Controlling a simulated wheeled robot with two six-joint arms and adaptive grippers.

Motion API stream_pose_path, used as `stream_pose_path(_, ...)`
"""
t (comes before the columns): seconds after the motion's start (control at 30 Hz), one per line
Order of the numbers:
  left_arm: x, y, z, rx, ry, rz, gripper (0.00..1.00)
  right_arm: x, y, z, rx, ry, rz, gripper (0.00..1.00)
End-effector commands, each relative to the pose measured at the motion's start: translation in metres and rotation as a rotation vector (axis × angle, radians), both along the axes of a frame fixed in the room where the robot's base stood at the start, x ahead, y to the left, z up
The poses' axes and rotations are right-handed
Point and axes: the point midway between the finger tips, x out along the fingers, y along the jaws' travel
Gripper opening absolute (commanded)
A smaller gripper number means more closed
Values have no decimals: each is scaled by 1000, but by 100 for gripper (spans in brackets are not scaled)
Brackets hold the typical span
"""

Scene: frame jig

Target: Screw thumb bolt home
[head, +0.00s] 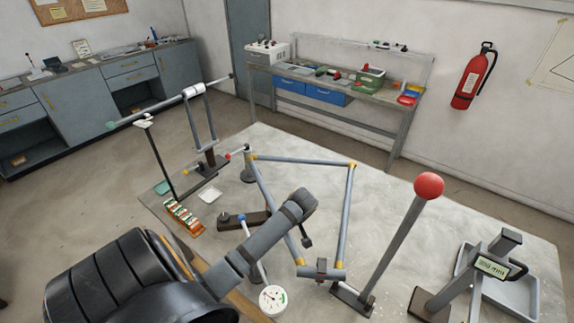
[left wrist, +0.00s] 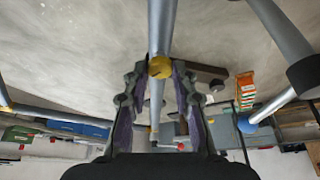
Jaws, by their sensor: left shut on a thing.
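The frame (head: 348,205) is made of grey tubes with yellow corner collars and stands on the pale table. My left arm comes in from the lower left, and its gripper (head: 304,238) is at the frame's near-left tube, partly hidden by the arm. In the left wrist view its fingers (left wrist: 161,80) close around a grey tube at a yellow collar (left wrist: 160,67). I cannot pick out the thumb bolt with certainty. My right gripper is not in view.
A post with a red ball (head: 429,186) stands right of the frame. A gauge stand with a display (head: 490,268) and a grey tray (head: 525,297) are at the right. A dial gauge (head: 272,299) is near the front. An orange-and-white pack (head: 183,217) lies at the left edge.

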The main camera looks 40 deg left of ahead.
Motion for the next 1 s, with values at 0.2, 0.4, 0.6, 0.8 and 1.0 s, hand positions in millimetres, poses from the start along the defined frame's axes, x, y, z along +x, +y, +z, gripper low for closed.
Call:
stream_pose_path(0.2,-1,0,0,-2,-1,-81,0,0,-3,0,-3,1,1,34)
stream_pose_path(0.4,-3,1,1,0,1,-232,0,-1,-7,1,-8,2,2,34)
stream_pose_path(0.6,-5,2,0,-1,2,-423,0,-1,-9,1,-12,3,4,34)
stream_pose_path(0.8,-6,4,1,1,2,-614,0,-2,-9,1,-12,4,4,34)
stream_pose_path(1.0,-7,6,0,1,4,-803,0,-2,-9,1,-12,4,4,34)
